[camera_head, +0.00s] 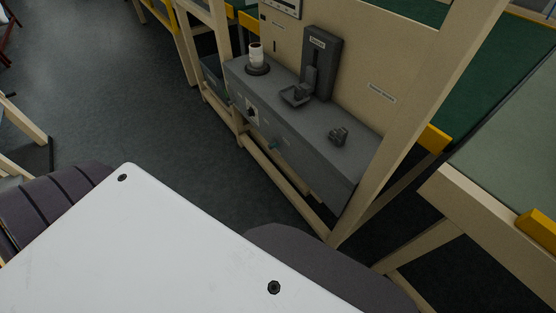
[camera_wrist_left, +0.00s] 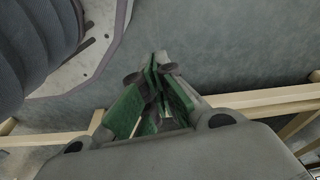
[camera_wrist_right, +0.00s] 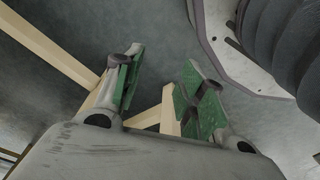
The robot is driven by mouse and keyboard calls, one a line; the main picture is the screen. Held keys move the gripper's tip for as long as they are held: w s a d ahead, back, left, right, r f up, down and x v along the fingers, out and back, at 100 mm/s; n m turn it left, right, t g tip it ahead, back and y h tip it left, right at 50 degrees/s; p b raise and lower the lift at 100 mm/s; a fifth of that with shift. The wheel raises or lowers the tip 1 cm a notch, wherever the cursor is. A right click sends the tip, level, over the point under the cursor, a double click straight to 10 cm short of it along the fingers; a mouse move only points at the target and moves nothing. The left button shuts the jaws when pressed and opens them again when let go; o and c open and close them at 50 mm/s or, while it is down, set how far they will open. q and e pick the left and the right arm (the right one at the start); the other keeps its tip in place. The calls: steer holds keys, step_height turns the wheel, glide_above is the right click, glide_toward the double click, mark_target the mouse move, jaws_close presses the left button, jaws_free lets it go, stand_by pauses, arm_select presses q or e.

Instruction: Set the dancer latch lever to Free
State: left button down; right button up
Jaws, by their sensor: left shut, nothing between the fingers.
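In the head view a grey machine (camera_head: 330,155) stands in a cream frame. I cannot tell which part is the dancer latch lever. My left gripper (camera_wrist_left: 156,62) is shut and empty above the floor. My right gripper (camera_wrist_right: 160,70) is open and empty, also above the floor.
A green-topped table (camera_head: 505,135) with yellow corner pieces stands at the right. Cream frame posts and rails (camera_head: 400,110) surround the machine. Grey floor (camera_head: 130,90) is clear to the left of it. Cream beams (camera_wrist_right: 55,45) run near the right gripper.

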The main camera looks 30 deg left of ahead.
arm_select(q)
steer(key=w+a+r+m+t+b, duration=0.15)
steer(key=w+r+t+b, duration=0.4)
steer(key=w+b, duration=1.2)
arm_select(e)
steer(key=w+a+r+t+b, duration=0.2)
steer(key=w+r+b, duration=0.2)
steer(key=w+r, duration=0.3)
arm_select(q)
steer(key=w+a+r+m+t+y+b, duration=0.1)
steer(key=w+a+m+t, duration=0.4)
steer(key=m, duration=0.5)
steer(key=w+a+r+m+t+b, duration=0.4)
steer(key=w+a+r+m+t, duration=0.1)
steer(key=m+t, duration=0.4)
steer(key=shift+a+r+m+t+y, duration=0.3)
steer(key=shift+a+m+t+y, duration=0.1)
steer(key=shift+a+m, duration=0.35)
arm_select(e)
steer(key=s+a+f+t+y, duration=0.1)
steer(key=a+f+t+y, duration=0.1)
steer(key=a+f, duration=0.3)
steer(key=shift+s+a+f+m+y, duration=0.15)
steer(key=shift+a+f+m+y, duration=0.15)
steer(key=shift+a+y, duration=0.8)
